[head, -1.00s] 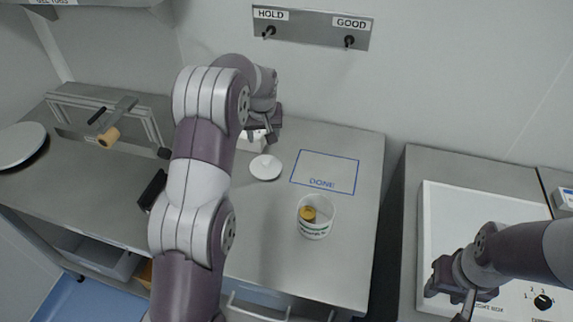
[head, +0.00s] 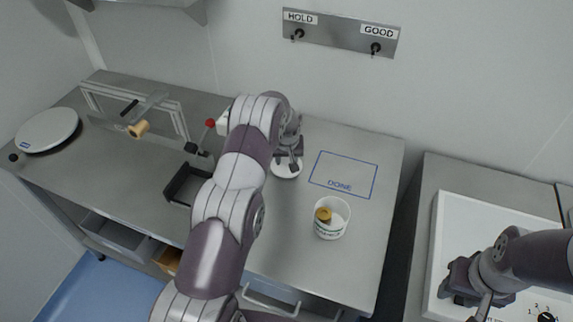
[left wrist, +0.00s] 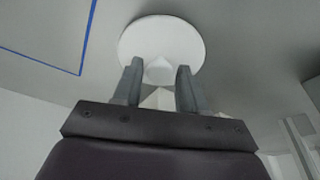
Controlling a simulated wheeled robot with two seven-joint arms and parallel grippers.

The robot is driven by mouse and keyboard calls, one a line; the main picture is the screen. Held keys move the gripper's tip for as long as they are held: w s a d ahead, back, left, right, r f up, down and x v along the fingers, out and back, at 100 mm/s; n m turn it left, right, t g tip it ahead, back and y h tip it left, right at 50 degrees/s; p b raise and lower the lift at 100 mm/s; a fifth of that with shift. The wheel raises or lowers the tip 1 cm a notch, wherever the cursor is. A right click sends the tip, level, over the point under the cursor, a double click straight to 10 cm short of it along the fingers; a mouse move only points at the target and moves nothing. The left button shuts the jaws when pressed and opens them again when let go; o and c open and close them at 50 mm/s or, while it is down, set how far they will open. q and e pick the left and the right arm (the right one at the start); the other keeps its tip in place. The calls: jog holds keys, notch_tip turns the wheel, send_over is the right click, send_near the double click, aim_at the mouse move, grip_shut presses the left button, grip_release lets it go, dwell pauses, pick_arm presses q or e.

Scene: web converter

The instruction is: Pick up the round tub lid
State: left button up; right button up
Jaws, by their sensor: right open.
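The round tub lid (head: 286,172) is a white disc lying flat on the grey worktop, left of the blue DONE outline. My left gripper (head: 290,162) is over it and hides part of it. In the left wrist view the lid (left wrist: 135,40) has a pale raised knob (left wrist: 159,70) at its middle. The open fingers (left wrist: 158,84) appear on either side of the knob, with gaps; I cannot tell their height above it. The white tub (head: 331,230) stands open to the right, with a brass-coloured piece inside. My right gripper (head: 478,304) is open and empty at the right.
The DONE outline (head: 343,174) encloses bare worktop. A black tray (head: 183,186), a frame with a wooden-handled lever (head: 138,129) and a round white plate (head: 47,130) are to the left.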

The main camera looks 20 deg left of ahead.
pick_arm(q)
jog(key=c, duration=0.6)
jog(key=shift+r, duration=0.1)
